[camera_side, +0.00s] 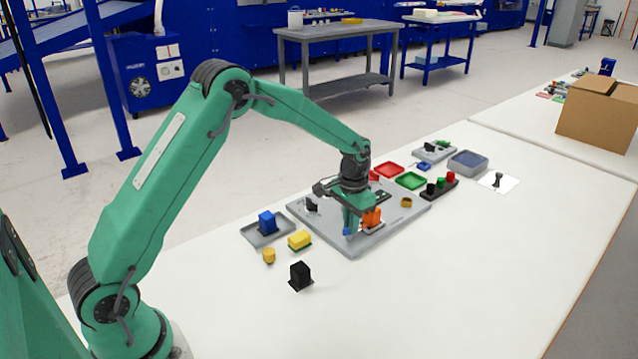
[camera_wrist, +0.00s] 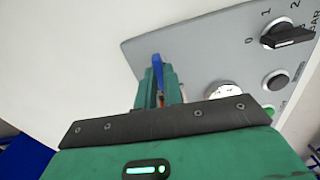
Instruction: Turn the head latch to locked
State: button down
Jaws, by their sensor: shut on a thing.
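A blue lever, which looks like the head latch (camera_wrist: 157,67), stands between the green fingers of my gripper (camera_wrist: 158,84) in the wrist view. In the side view, a small blue end of it (camera_side: 347,232) shows at the foot of my gripper (camera_side: 353,226), near the front edge of the grey plate (camera_side: 407,212). My gripper points down and is shut on the lever. An orange block (camera_side: 371,217) stands just right of the fingers. The lever's pivot and any lock marks are hidden by the fingers.
The wrist view shows a black knob (camera_wrist: 288,35) marked 0, 1, 2, a dark button (camera_wrist: 278,80) and a white dial (camera_wrist: 224,90). The table front is clear.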

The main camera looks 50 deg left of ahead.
jog(key=shift+n, duration=0.5)
jog(key=c, duration=1.5)
grip_release()
jog(key=shift+r, duration=0.1)
notch_tip(320, 180, up, 7)
jog(key=shift+r, duration=0.35)
jog(key=shift+r, duration=0.1)
